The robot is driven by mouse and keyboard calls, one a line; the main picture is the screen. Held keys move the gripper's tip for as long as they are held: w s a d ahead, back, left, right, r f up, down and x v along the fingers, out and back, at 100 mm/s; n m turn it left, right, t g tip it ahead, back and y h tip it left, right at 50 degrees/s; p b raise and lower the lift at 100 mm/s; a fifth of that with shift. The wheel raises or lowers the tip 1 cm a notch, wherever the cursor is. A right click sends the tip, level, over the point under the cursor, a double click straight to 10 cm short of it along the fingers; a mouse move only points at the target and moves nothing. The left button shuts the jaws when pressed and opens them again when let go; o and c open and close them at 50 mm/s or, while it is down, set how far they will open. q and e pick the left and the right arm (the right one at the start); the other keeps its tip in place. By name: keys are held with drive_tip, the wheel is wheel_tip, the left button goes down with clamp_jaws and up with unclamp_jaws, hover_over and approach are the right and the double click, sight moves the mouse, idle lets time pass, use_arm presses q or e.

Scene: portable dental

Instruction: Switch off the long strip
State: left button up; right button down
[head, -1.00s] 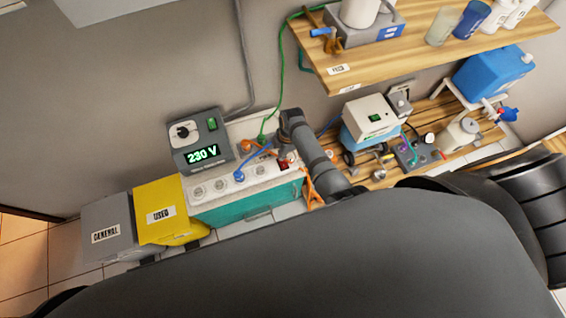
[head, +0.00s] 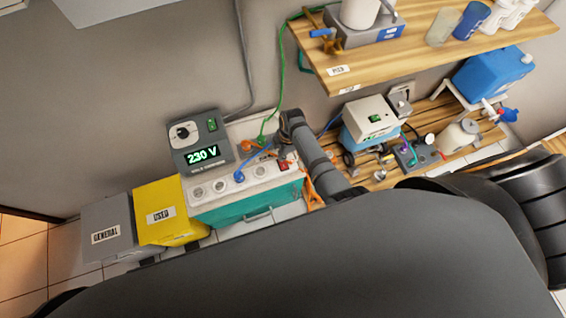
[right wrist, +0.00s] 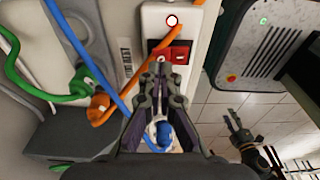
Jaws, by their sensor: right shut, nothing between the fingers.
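The long strip (head: 262,172) is a white power strip with several round sockets, lying along the top of a teal-fronted unit. Its red switch (head: 284,165) is at its right end. In the right wrist view the red rocker (right wrist: 178,52) sits on the white strip end (right wrist: 158,22), just beyond my fingertips. My right gripper (right wrist: 172,74) is shut and empty, and partly covers the rocker's lower part; I cannot tell whether it touches. In the head view the right gripper (head: 287,152) is beside the switch. A small dark gripper, seemingly my left (right wrist: 236,124), shows at right.
Blue and orange cables (right wrist: 108,110) run close to my right gripper. A grey unit reading 230 V (head: 200,142) stands behind the strip. Yellow (head: 160,195) and grey (head: 103,215) bins are at left. A wooden shelf (head: 400,62) overhangs at right.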

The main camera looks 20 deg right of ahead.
drive_tip(key=shift+f+b, duration=0.7)
drive_tip(key=shift+f, duration=0.3)
idle(0.4)
drive_tip(key=shift+r, duration=0.1)
wheel_tip(320, 180, up, 7)
drive_tip(key=p, duration=0.8)
idle(0.4)
